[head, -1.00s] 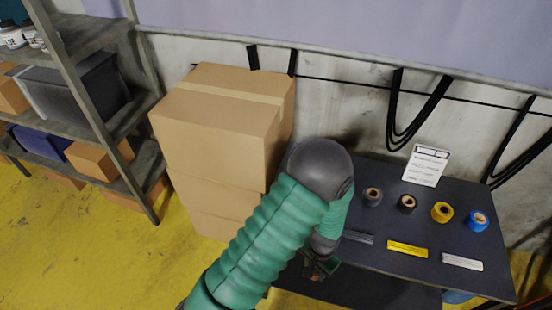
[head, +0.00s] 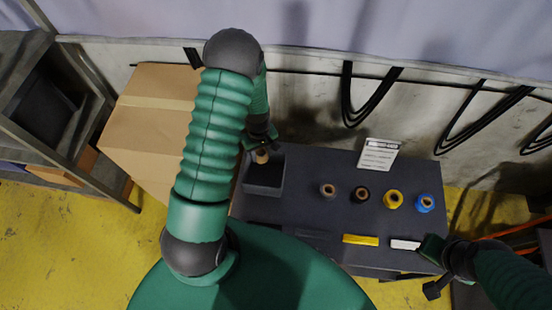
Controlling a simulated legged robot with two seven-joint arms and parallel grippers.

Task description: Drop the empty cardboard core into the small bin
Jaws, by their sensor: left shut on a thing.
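My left gripper (head: 261,148) is shut on a small brown cardboard core (head: 262,157). The fingers hide part of the core. It shows over the back part of the small dark bin (head: 264,188), which stands at the left end of the dark table. I cannot tell how far the core is above the bin's rim. My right gripper (head: 434,269) is at the lower right, near the table's right front corner. Whether its jaws are open or shut is unclear.
A row of tape rolls, grey (head: 327,190), black (head: 361,194), yellow (head: 393,200) and blue (head: 425,203), stands on the table (head: 300,212). Yellow (head: 361,240) and white (head: 405,244) strips lie in front. Stacked boxes (head: 150,120) stand left; a card (head: 378,155) stands behind.

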